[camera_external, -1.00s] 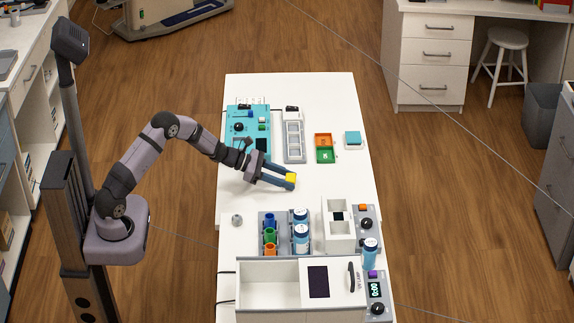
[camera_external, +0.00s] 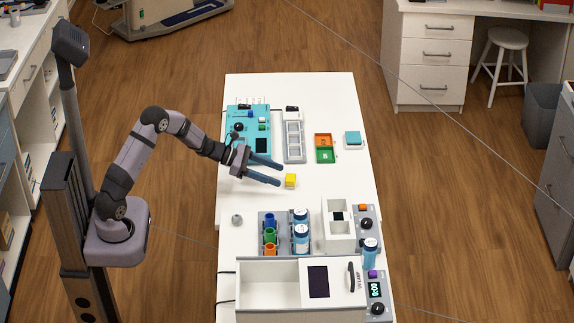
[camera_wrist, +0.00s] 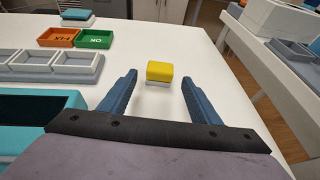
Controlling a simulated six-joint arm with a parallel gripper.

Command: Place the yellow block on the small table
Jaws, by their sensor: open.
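The yellow block (camera_external: 291,179) rests on the white worktop in the external view, right of my fingertips. My gripper (camera_external: 280,174) is open and empty. Its two blue fingers are spread wide and point toward the block, clear of it.
A teal block on a pale stand (camera_external: 353,138) is farther back, beside orange and green trays (camera_external: 325,147). A white compartment tray (camera_external: 293,141) and teal panel (camera_external: 240,150) lie behind my gripper. Tube racks (camera_external: 285,249) stand in front. The worktop right of the block is clear.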

